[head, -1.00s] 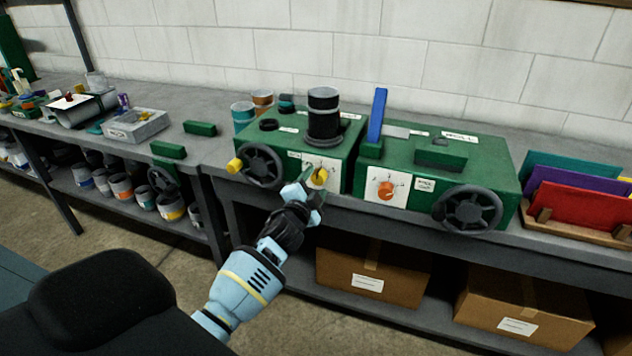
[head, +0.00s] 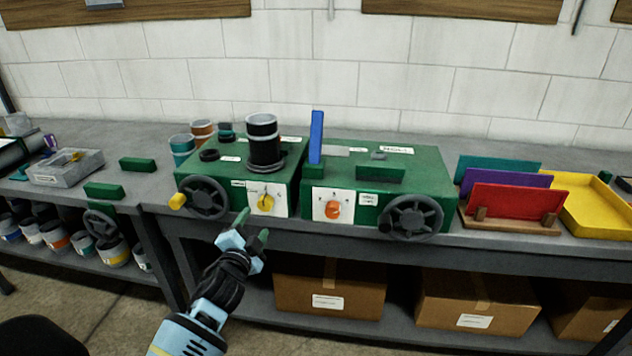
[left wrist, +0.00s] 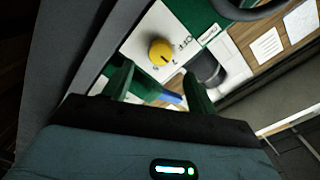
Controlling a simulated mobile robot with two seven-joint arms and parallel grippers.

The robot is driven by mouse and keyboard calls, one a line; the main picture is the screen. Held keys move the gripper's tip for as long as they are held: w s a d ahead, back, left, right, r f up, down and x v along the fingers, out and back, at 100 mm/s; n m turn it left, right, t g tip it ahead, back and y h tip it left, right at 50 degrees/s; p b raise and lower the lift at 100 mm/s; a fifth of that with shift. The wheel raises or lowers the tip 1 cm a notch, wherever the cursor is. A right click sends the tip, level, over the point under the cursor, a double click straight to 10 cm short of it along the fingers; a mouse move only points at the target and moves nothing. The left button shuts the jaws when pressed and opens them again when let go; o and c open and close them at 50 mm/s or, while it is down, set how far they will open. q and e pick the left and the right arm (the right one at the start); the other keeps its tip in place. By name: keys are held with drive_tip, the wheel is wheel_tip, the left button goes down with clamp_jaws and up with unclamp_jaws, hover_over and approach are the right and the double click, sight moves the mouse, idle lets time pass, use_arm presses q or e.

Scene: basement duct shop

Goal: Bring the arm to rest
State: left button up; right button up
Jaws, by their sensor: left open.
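My left gripper (head: 254,232) is open and empty in the head view, in front of the left green machine (head: 232,180) and a little below its yellow knob (head: 266,203). The left wrist view shows its two green fingers (left wrist: 158,90) spread apart, with the yellow knob (left wrist: 160,52) on its white plate beyond them. The fingers do not touch the knob. My right gripper is not in view.
The right green machine (head: 390,165) has an orange knob (head: 333,209) and a dark handwheel (head: 411,217). Colored panels (head: 515,200) stand in a wooden rack to the right. Cardboard boxes (head: 330,288) sit on the shelf below. The floor before the bench is open.

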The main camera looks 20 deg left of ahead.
use_arm(q)
drive_tip(key=s+d+f+n+g+h, duration=0.2)
drive_tip(key=s+d+f, duration=0.3)
drive_tip(key=s+f, duration=0.45)
drive_tip(key=s+d+f+n+g+h, duration=0.1)
drive_tip(key=s+d+f+g+h, duration=0.15)
drive_tip(key=s+d+f, duration=0.5)
drive_tip(key=s+d+f+n+g, duration=0.1)
drive_tip(key=s+d+f, duration=0.1)
drive_tip(key=s, duration=0.5)
drive_tip(key=s+d+f+n+g+h, duration=0.1)
drive_tip(key=s+d+f, duration=0.1)
drive_tip(key=s, duration=0.5)
drive_tip(key=s+d+f+n+g+h, duration=0.1)
drive_tip(key=s+f, duration=0.3)
drive_tip(key=s, duration=0.4)
drive_tip(key=shift+d+f+n+g+p, duration=0.25)
drive_tip(key=shift+d+n+g+p, duration=0.15)
drive_tip(key=shift+n+g, duration=0.2)
drive_tip(key=shift+a, duration=0.1)
